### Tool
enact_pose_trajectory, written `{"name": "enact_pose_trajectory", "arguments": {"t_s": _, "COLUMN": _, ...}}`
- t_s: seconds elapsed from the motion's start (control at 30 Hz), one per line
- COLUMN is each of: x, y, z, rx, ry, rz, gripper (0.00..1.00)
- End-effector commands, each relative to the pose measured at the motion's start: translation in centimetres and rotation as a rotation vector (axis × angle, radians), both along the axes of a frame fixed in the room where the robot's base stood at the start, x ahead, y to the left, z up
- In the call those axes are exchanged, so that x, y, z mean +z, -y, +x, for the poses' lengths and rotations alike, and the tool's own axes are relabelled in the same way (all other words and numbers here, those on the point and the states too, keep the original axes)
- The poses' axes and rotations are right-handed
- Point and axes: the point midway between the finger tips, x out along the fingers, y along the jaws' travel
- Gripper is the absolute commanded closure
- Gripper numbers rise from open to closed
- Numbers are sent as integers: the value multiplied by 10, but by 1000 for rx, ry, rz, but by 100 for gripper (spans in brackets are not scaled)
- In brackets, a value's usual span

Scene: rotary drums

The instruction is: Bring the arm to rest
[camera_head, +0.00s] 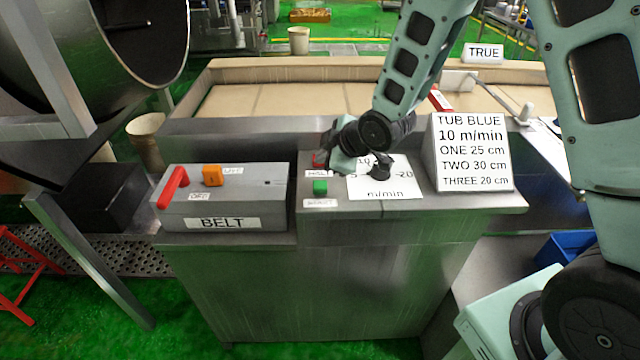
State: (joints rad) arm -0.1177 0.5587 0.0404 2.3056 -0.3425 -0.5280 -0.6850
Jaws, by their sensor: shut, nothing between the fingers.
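My arm comes in from the right and bends down over the control desk. My gripper (326,160) is low over the desk top, near the red button (319,159) marked HALT, and partly covers it. The fingers are small and dark here; they look closed and hold nothing. I cannot tell whether they touch the button. A green START button (320,187) stands just in front. A black dial knob (379,167) on a white m/min scale (385,185) is right of the gripper, partly behind the arm.
A grey BELT box (225,215) with a red lever (172,188) and an orange block (212,175) is at left. A sign (470,150) reading TUB BLUE, 10 m/min stands at right. A tan belt trough (280,100) runs behind. A big metal drum (130,50) hangs upper left.

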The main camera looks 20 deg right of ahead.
Motion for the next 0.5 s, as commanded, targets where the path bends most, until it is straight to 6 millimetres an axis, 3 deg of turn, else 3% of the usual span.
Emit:
{"name": "enact_pose_trajectory", "arguments": {"t_s": 0.33, "x": 3, "y": -3, "z": -3, "rx": -4, "ry": -10, "rz": 4, "gripper": 100}}
{"name": "enact_pose_trajectory", "arguments": {"t_s": 0.43, "x": 13, "y": -19, "z": -22, "rx": -36, "ry": -80, "rz": 22, "gripper": 100}}
{"name": "enact_pose_trajectory", "arguments": {"t_s": 0.5, "x": 24, "y": -35, "z": -48, "rx": -77, "ry": -165, "rz": 39, "gripper": 100}}
